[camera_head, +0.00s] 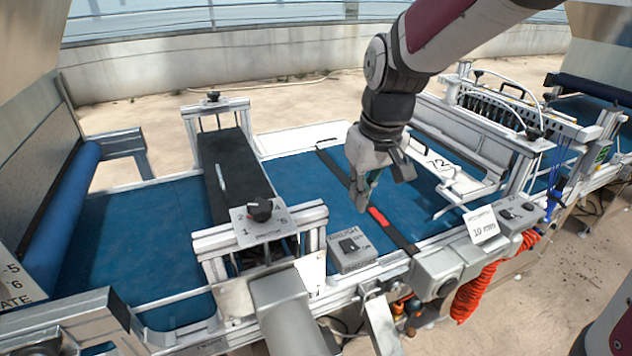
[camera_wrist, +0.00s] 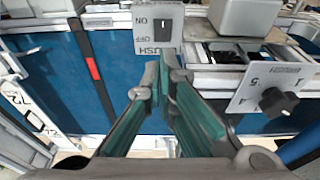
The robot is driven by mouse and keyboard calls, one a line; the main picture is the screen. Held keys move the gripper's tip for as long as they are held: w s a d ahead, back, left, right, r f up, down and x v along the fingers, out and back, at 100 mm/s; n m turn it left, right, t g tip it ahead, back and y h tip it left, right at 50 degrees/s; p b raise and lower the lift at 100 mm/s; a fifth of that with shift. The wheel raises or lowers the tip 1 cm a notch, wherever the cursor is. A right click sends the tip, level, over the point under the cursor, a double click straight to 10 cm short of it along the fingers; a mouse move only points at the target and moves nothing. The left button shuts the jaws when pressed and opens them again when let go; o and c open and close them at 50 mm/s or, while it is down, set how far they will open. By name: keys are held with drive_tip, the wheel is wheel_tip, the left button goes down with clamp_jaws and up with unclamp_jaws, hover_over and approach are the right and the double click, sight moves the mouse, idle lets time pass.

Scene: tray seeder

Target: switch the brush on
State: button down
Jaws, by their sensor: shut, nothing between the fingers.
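The brush switch box (camera_head: 352,252) is a small grey box on the near rail of the seeder, with a black switch on its top plate. In the wrist view the plate (camera_wrist: 145,40) shows ON and OFF beside the black switch (camera_wrist: 168,22), which has a white mark; I cannot tell its setting for sure. My gripper (camera_head: 362,203) is shut and empty, above the blue belt beyond the box. In the wrist view its green-padded fingertips (camera_wrist: 166,58) meet just below the plate, apparently apart from it; the exact gap cannot be told.
A numbered dial (camera_head: 260,210) stands on a bracket left of the box. A grey housing (camera_head: 436,270) and a white label reading 10 mm (camera_head: 482,225) lie to the right. A black strap with a red patch (camera_head: 380,217) crosses the blue belt (camera_head: 290,180).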

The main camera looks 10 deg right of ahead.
hover_over(352, 245)
drive_tip(key=f, duration=0.9)
drive_tip(key=shift+s+d, duration=0.1)
drive_tip(key=shift+s, duration=0.15)
drive_tip(key=shift+s+f, duration=0.1)
drive_tip(key=shift+f, duration=0.7)
